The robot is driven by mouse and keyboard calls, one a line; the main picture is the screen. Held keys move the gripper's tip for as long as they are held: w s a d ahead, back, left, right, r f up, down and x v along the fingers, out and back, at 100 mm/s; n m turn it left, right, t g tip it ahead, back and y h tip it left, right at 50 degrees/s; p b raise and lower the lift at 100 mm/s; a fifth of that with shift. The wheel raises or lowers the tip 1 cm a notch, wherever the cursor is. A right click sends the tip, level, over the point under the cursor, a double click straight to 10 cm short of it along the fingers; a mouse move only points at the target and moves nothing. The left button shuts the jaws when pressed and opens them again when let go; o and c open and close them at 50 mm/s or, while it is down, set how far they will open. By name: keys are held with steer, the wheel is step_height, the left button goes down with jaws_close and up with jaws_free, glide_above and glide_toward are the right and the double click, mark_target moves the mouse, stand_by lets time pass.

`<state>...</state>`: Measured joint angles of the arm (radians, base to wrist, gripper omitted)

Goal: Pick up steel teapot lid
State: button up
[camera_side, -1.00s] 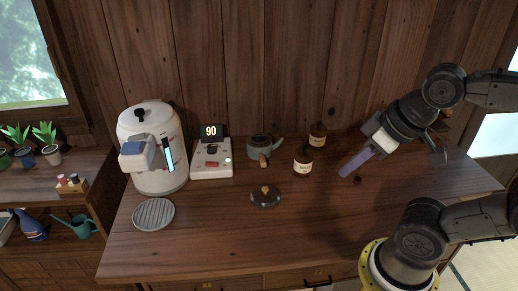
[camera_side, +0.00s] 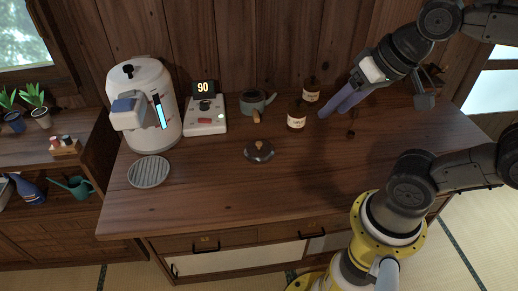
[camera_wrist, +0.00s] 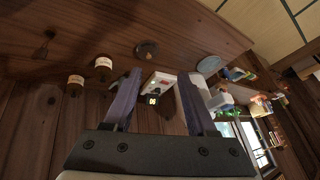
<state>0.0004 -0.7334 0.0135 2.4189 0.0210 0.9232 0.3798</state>
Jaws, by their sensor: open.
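The steel teapot lid (camera_side: 259,152) is a dark, shiny round disc with a brown knob. It lies flat on the wooden counter, in front of the grey teapot (camera_side: 250,103). In the wrist view the lid (camera_wrist: 147,50) shows beyond the fingertips, near the top middle. My gripper (camera_side: 332,112) is in the air above the right part of the counter, to the right of the lid and apart from it. Its two purple fingers point down and left. In the wrist view my gripper (camera_wrist: 160,73) is open with nothing between the fingers.
Two brown labelled bottles (camera_side: 297,118) (camera_side: 311,90) stand between teapot and gripper. A white scale (camera_side: 205,125), a white boiler (camera_side: 152,125) and a round grate (camera_side: 149,172) are at the left. A small dark object (camera_side: 351,134) is below the gripper. The front counter is clear.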

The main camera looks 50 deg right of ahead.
steer(key=w+r+m+g, duration=0.1)
steer(key=w+r+m, duration=0.1)
steer(key=w+m, duration=0.7)
steer(key=m+g+y, duration=0.1)
steer(key=m+g, duration=0.4)
steer(key=m, duration=0.2)
glide_above(259, 143)
steer(key=d, duration=0.1)
step_height(259, 143, down, 22)
steer(key=shift+w+d+f, duration=0.1)
steer(key=shift+w+d, duration=0.05)
steer(key=shift+a+f, duration=0.2)
steer(key=shift+f, duration=0.75)
steer(key=shift+a+f, duration=0.15)
steer(key=shift+f, duration=0.8)
steer(key=shift+a+f, duration=0.2)
steer(key=shift+f, duration=0.75)
steer(key=shift+c, duration=0.2)
jaws_close()
